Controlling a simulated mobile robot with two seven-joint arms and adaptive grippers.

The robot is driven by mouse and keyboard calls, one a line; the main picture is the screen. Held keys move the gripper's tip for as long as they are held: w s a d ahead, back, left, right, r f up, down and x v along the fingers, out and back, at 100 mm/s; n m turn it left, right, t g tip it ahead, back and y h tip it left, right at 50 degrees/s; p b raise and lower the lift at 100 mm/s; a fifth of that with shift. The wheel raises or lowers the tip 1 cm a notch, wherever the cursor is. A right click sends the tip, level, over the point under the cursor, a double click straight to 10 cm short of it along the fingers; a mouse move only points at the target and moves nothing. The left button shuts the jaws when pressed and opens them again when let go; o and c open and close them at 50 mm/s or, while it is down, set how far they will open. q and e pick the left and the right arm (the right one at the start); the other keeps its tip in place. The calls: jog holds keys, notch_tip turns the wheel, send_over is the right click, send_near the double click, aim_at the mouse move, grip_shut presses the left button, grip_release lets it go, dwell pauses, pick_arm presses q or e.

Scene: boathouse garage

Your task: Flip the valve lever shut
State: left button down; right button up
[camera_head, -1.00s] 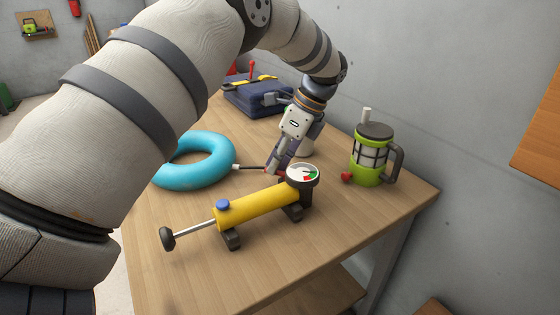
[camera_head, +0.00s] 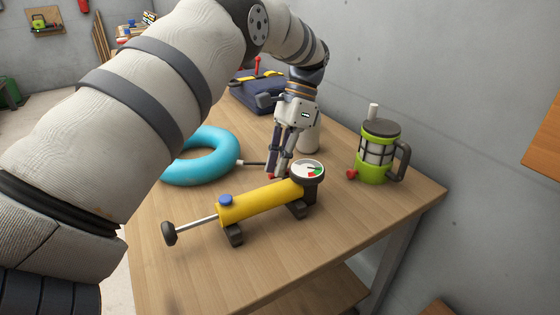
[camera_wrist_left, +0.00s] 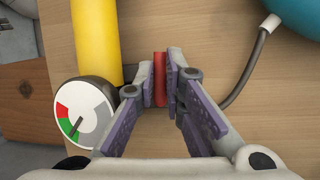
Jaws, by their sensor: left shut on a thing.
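The yellow pump (camera_head: 262,203) lies on the table with its round gauge (camera_head: 308,170) at the right end. It also shows in the left wrist view (camera_wrist_left: 96,40), with the gauge (camera_wrist_left: 82,117) below it. The red valve lever (camera_wrist_left: 159,78) is between the fingertips of my left gripper (camera_wrist_left: 160,82), which is shut on it. In the head view my left gripper (camera_head: 277,174) reaches down behind the pump, beside the gauge, and mostly hides the lever. My right gripper is in neither view.
A blue ring float (camera_head: 202,156) lies behind the pump, with a dark hose (camera_wrist_left: 245,75) near the gripper. A dark blue case (camera_head: 262,95) sits at the back. The front of the wooden table (camera_head: 190,275) is clear.

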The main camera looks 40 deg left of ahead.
pick_arm(q)
jog(key=shift+d+n, duration=0.1)
jog(key=shift+n, duration=0.5)
jog(key=c, duration=1.7)
grip_release()
jog(key=shift+s, duration=0.1)
jog(key=shift+o, duration=0.2)
notch_tip(320, 180, up, 10)
